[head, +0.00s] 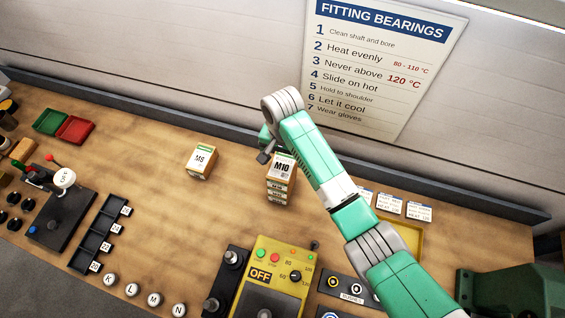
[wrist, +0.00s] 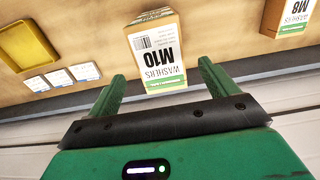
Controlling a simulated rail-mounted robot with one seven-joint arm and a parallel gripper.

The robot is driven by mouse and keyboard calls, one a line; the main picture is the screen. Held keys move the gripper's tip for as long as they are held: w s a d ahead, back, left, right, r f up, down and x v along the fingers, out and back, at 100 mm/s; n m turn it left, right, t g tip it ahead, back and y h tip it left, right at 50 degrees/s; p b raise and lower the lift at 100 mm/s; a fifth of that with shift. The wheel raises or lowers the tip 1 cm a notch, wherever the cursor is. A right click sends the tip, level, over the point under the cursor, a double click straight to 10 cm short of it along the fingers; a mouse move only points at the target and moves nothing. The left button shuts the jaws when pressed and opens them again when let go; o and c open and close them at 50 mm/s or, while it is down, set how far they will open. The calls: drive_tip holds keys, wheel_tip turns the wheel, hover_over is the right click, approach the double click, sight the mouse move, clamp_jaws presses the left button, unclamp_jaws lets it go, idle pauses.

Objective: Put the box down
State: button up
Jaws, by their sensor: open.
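The M10 washers box (head: 282,166) is tan with a white label and a green stripe. In the wrist view the M10 box (wrist: 157,52) sits upside down in the picture, between and just beyond my fingertips. My gripper (wrist: 161,70) is open, with a gap on each side of the box. In the head view my gripper is mostly hidden behind my arm at the stack's far side.
An M8 box (head: 201,161) stands alone left of the stack, with bare wood (head: 235,195) between. Green (head: 50,121) and red (head: 75,130) trays lie at far left. A yellow tray (head: 411,238) and white cards (head: 389,204) are right. A yellow control box (head: 272,285) is in front.

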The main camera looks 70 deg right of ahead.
sight(282, 164)
wheel_tip(282, 164, up, 6)
drive_tip(key=shift+r, duration=0.2)
drive_tip(key=shift+w, duration=0.1)
